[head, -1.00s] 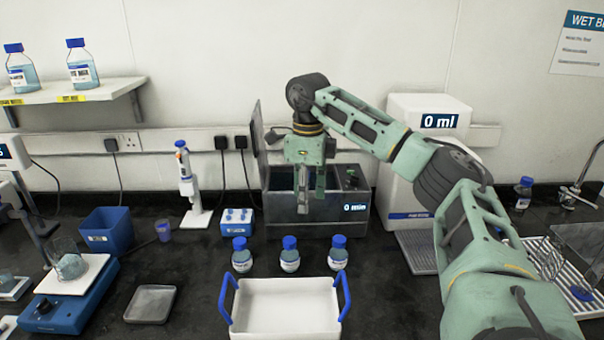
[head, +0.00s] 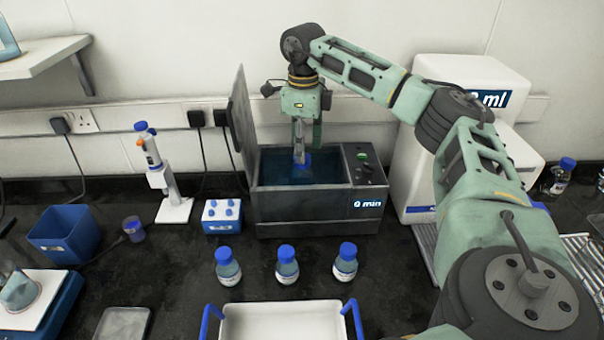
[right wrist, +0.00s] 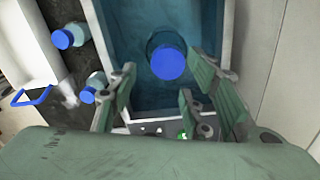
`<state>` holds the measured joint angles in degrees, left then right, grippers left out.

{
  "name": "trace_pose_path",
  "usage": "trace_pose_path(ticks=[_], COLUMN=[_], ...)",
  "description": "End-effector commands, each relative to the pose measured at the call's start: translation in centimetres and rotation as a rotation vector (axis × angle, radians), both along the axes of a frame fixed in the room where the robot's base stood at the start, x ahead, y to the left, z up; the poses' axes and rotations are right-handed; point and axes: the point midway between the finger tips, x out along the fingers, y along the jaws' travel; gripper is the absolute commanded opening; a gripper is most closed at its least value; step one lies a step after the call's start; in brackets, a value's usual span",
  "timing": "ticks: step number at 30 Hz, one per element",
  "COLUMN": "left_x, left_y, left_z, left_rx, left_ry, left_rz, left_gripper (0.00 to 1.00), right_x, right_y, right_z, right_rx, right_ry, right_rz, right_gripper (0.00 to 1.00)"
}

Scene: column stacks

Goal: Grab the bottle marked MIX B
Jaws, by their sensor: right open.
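A blue-capped bottle stands in the water bath (head: 268,203), and its cap shows in the head view (head: 303,161) and the right wrist view (right wrist: 168,62). Its label is hidden. My right gripper (head: 304,153) points down over the bath, open, with its fingers on either side of the cap in the right wrist view (right wrist: 160,80); I cannot tell whether they touch it. Three more blue-capped bottles stand on the bench in front of the bath: left (head: 228,270), middle (head: 287,268) and right (head: 345,266). Their labels are too small to read. My left gripper is out of view.
The bath's raised lid (head: 242,120) stands at its left side. A white tray with blue handles (head: 285,322) sits in front of the bottles. A blue rack (head: 222,215) and a pipette on a stand (head: 175,208) are to the left. A white dispenser (head: 425,165) is to the right.

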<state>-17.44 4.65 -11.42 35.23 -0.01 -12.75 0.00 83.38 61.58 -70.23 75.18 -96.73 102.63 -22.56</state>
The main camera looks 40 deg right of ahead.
Motion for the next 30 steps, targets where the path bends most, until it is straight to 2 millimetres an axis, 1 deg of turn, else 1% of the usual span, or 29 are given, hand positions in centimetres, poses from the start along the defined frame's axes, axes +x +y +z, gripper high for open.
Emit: trace_pose_path(ticks=[1, 4, 6, 9, 12, 17, 30], left_x=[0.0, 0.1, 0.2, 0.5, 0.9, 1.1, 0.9], left_y=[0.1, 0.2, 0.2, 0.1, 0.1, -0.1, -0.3], left_z=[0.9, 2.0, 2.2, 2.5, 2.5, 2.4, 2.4], left_rx=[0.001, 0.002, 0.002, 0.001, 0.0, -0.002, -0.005], left_ry=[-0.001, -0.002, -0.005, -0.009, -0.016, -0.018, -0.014], left_rz=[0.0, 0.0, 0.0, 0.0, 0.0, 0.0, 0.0], left_gripper=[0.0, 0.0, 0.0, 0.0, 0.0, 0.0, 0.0], right_x=[0.0, 0.2, 0.2, 0.2, 0.3, 0.3, 0.3], right_y=[0.1, 0.3, 0.2, 0.2, 0.2, 0.2, 0.3], right_z=[-0.3, -1.8, -3.1, -4.1, -4.4, -4.5, -4.5], right_rx=[-0.001, 0.0, -0.001, 0.0, 0.0, 0.0, -0.001], right_ry=[0.004, 0.006, 0.004, 0.002, 0.0, 0.0, 0.001], right_rz=[0.0, 0.0, -0.001, -0.001, -0.001, -0.001, -0.001], right_gripper=[0.45, 0.45, 0.45, 0.45, 0.45, 0.45, 0.07])
